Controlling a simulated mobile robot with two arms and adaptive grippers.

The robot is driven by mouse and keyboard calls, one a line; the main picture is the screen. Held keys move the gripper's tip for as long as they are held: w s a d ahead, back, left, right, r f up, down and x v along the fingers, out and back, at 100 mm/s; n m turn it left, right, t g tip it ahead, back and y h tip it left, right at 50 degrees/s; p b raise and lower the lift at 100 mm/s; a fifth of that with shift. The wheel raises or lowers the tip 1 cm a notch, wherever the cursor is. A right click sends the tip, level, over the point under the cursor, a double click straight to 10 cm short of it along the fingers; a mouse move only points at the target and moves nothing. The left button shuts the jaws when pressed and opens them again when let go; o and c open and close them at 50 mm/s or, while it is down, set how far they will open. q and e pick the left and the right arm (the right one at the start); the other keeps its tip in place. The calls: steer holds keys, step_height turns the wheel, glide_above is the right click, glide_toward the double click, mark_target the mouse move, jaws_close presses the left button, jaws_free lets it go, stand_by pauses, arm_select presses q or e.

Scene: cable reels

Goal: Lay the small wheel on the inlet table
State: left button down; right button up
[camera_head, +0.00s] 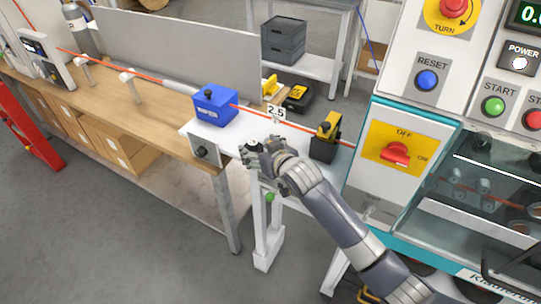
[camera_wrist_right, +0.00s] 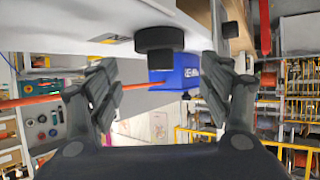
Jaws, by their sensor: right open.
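The small wheel is a black disc with a narrower black hub. In the right wrist view the wheel (camera_wrist_right: 155,40) sits against the white inlet table (camera_wrist_right: 60,14), the view appearing upside down. In the head view a dark round part, likely the wheel (camera_head: 254,147), shows at the fingertips, largely hidden by the gripper. The inlet table (camera_head: 228,143) is white and stands between the wooden bench and the machine. My right gripper (camera_head: 258,157) is at its front edge. My left gripper is not in view.
A blue box (camera_head: 214,105) and a yellow-black device (camera_head: 326,138) stand on the table with an orange cable (camera_head: 255,112) running through. A plate with a black knob (camera_head: 205,149) is at the front left. The machine with a red switch (camera_head: 395,154) stands right.

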steer(key=v, duration=0.8)
steer(key=shift+b, duration=0.35)
steer(key=shift+s, duration=0.15)
steer(key=s+d+f+m+g+h, duration=0.1)
steer(key=s+d+f+g+h, duration=0.3)
steer(key=s, duration=0.7)
steer(key=s+d+f+m+g+y, duration=0.1)
steer(key=s+d+f+g, duration=0.1)
steer(key=s+d+f, duration=0.65)
steer(key=s+d+f+m+g+h, duration=0.1)
steer(key=s+d+f+g+h, duration=0.15)
steer(key=s, duration=1.05)
step_height(320, 180, down, 28)
steer(key=s+g, duration=0.1)
steer(key=s, duration=0.1)
steer(key=s+d+f+g+b, duration=0.1)
steer(key=s+d+f, duration=0.2)
steer(key=s+f, duration=1.2)
steer(key=shift+s+n+y, duration=0.35)
steer(key=shift+s+n, duration=0.05)
steer(key=shift+s, duration=0.3)
